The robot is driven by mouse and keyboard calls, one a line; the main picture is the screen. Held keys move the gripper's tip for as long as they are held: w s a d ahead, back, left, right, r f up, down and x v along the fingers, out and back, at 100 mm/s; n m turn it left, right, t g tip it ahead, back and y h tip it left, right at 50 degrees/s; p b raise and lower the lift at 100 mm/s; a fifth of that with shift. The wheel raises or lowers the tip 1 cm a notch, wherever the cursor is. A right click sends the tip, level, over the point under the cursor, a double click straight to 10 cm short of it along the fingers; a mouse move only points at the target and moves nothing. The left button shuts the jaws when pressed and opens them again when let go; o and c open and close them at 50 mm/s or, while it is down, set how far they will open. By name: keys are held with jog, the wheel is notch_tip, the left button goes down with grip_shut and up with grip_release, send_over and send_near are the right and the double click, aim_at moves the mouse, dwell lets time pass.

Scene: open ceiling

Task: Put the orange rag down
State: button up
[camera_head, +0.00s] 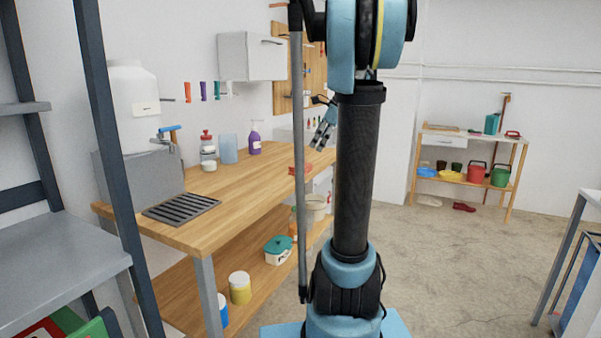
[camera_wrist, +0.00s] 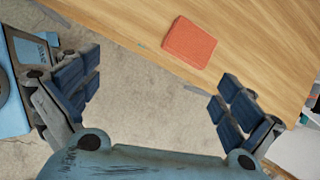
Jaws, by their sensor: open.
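The orange rag (camera_wrist: 190,42) lies flat and folded on the wooden workbench, near its edge, in the wrist view. In the head view the rag (camera_head: 300,170) shows as a small orange-red patch at the bench's front edge, partly behind my arm. My gripper (camera_wrist: 155,100) is open and empty, its fingers wide apart, with bare floor between them. The rag is beyond the fingertips and apart from them. In the head view my gripper (camera_head: 322,136) is above the bench, small and partly hidden by the arm.
The wooden workbench (camera_head: 235,185) carries a drain grate (camera_head: 181,207), a purple spray bottle (camera_head: 255,138) and a blue pitcher (camera_head: 228,148). A shelf with several buckets (camera_head: 475,172) stands at the back right. A grey shelf frame (camera_head: 105,150) rises at the left. Open floor lies right of my arm.

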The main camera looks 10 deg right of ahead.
jog(key=w+d+r+m, duration=0.2)
jog(key=w+d+m, duration=0.1)
jog(key=w, duration=0.2)
send_near(301, 165)
jog(key=shift+y, duration=0.4)
jog(key=f, duration=0.1)
jog(key=w+f, duration=0.1)
jog(key=f, duration=0.1)
jog(key=w+a+f, duration=0.1)
jog(key=shift+w+a+f, duration=0.1)
jog(key=shift+f, duration=0.15)
jog(key=shift+x, duration=2.75)
jog(key=shift+a, duration=0.1)
jog(key=shift+c, duration=0.6)
jog(key=c, duration=0.9)
jog(key=shift+c, duration=0.2)
jog(key=shift+r, duration=0.1)
